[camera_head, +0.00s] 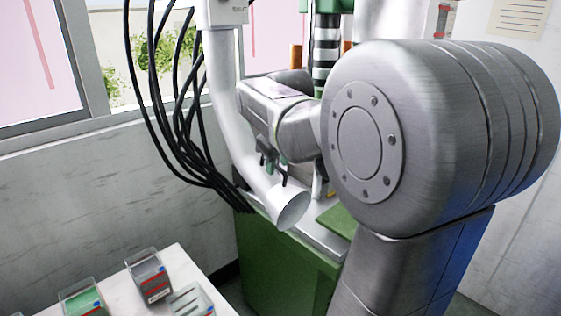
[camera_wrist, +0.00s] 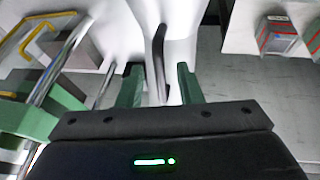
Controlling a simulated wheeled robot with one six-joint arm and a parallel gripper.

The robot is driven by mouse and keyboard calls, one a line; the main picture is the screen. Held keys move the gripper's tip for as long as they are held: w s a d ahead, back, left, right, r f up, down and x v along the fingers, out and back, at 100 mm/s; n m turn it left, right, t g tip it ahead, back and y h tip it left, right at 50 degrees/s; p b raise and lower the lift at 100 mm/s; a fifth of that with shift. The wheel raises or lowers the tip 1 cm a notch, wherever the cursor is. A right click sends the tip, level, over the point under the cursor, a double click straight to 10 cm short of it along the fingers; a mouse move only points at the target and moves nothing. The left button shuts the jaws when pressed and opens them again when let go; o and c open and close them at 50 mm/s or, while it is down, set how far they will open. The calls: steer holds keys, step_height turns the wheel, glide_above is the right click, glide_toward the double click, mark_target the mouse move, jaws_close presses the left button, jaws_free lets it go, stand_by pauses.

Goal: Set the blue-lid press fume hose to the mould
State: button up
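The white fume hose (camera_head: 226,110) hangs down in front of the green press (camera_head: 282,265) and ends in a flared nozzle (camera_head: 292,207). In the wrist view the white hose (camera_wrist: 182,28) lies beyond my fingers, with a thin dark handle (camera_wrist: 158,50) on it. My gripper (camera_wrist: 158,78) is open, its two green fingers on either side of the handle with gaps showing. In the head view my gripper (camera_head: 270,160) is small beside the hose, above the nozzle. The mould cannot be clearly made out; my arm hides much of the press. I see no clear blue lid.
Black cables (camera_head: 172,100) hang left of the hose. A white table (camera_head: 180,262) at the lower left bears several small clear boxes, one with grey contents (camera_head: 148,275). In the wrist view a metal rod (camera_wrist: 62,60) and a yellow bent bar (camera_wrist: 40,38) are at left.

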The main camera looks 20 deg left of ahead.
jaws_close()
steer(key=shift+w, duration=0.1)
steer(key=shift+w+d+p, duration=0.2)
steer(key=shift+w+p, duration=0.15)
steer(key=shift+w, duration=0.05)
steer(key=w+n+g+y+p, duration=0.1)
steer(key=w+n+g+p, duration=0.2)
steer(key=w+n+p, duration=0.4)
steer(key=w+n, duration=0.1)
steer(key=w, duration=0.7)
steer(key=shift+d+y, duration=0.25)
steer(key=shift+y, duration=0.15)
steer(key=shift+r, duration=0.1)
